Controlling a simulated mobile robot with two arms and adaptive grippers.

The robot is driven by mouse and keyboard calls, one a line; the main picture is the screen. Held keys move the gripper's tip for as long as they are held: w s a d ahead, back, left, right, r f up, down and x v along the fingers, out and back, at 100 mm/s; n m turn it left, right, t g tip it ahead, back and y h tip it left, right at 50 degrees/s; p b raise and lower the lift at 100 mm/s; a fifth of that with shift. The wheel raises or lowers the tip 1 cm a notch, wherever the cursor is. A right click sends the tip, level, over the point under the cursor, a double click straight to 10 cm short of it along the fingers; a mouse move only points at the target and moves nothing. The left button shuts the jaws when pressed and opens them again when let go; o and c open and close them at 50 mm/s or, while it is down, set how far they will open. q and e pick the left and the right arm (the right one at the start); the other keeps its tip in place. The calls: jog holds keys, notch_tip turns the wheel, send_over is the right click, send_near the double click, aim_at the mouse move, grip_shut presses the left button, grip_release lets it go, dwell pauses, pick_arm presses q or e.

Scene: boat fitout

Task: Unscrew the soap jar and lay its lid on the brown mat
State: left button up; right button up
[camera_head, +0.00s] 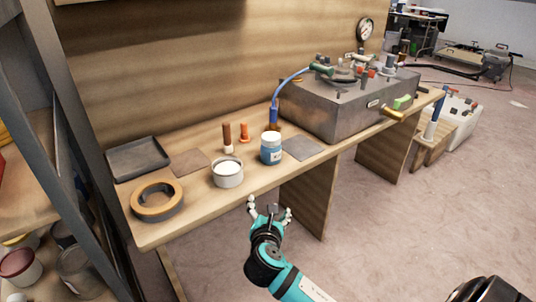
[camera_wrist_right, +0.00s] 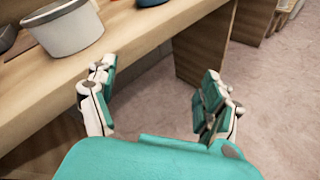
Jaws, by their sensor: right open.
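A blue jar with a white lid (camera_head: 271,149), which looks like the soap jar, stands upright on the bench, its lid on. A sliver of its blue base shows at the top of the right wrist view (camera_wrist_right: 151,2). The brown mat (camera_head: 190,162) lies flat and bare on the bench, left of the jar. My right gripper (camera_head: 270,207) is open and empty in front of the bench edge, below the jar and apart from it. In the right wrist view its spread fingers (camera_wrist_right: 158,100) have nothing between them. My left gripper is not in view.
A white pot (camera_head: 227,175) stands left of the jar near the front edge. A tape roll (camera_head: 157,201), a dark tray (camera_head: 138,158), two small upright items (camera_head: 244,132) and a bare grey mat (camera_head: 303,148) share the bench (camera_head: 180,229). A large metal box (camera_head: 335,108) fills the right.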

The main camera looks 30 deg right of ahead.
aim_at(270, 145)
jog(key=w+d+r+n+t+h, duration=0.25)
jog(key=r+n, duration=0.25)
jog(key=r, duration=0.5)
jog(key=x, duration=0.3)
jog(key=b+x, duration=0.1)
jog(key=x, duration=0.3)
jog(key=b+x, duration=0.1)
jog(key=x, duration=0.2)
jog(key=shift+w+a+f, duration=0.15)
jog(key=shift+w+f, duration=0.15)
jog(key=shift+w, duration=0.3)
jog(key=shift+b+x, duration=1.05)
jog(key=shift+x, duration=2)
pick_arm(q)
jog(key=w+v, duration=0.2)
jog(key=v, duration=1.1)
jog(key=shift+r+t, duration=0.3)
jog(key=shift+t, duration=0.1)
pick_arm(e)
jog(key=shift+s, duration=0.1)
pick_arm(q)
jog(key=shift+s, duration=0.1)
pick_arm(e)
jog(key=shift+r, duration=0.1)
jog(key=shift+c, duration=0.3)
jog(key=c, duration=1.4)
